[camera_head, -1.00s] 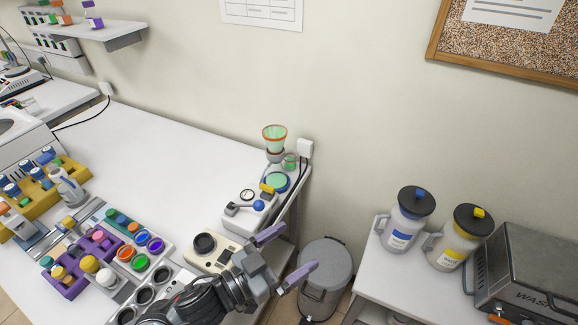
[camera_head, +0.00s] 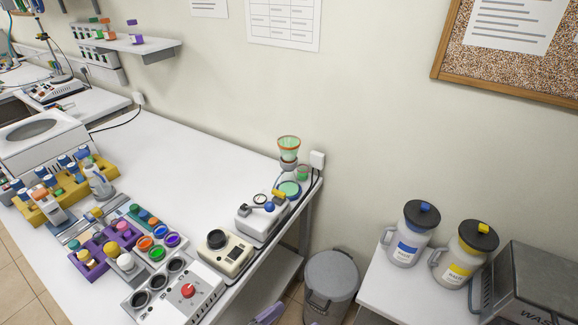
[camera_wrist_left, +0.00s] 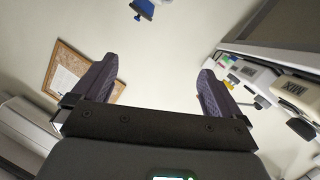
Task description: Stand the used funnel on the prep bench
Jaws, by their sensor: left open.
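The funnel (camera_head: 289,146), pale green with an orange rim, stands upright in a holder at the far right corner of the long white bench (camera_head: 190,150). A second round green piece (camera_head: 289,188) sits just in front of it. I cannot tell from the picture whether the funnel is used. My left gripper shows only as a purple fingertip (camera_head: 268,315) at the bottom edge of the head view, well short of the funnel. In the left wrist view my left gripper (camera_wrist_left: 158,68) is open and empty, fingers wide apart. My right gripper is not in view.
A white device with a blue knob (camera_head: 262,215) and a beige device (camera_head: 225,252) line the bench's right edge. A grey bin (camera_head: 330,283) stands in the gap before the right table (camera_head: 385,290), which holds two jugs (camera_head: 410,235). The bench's middle back is clear.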

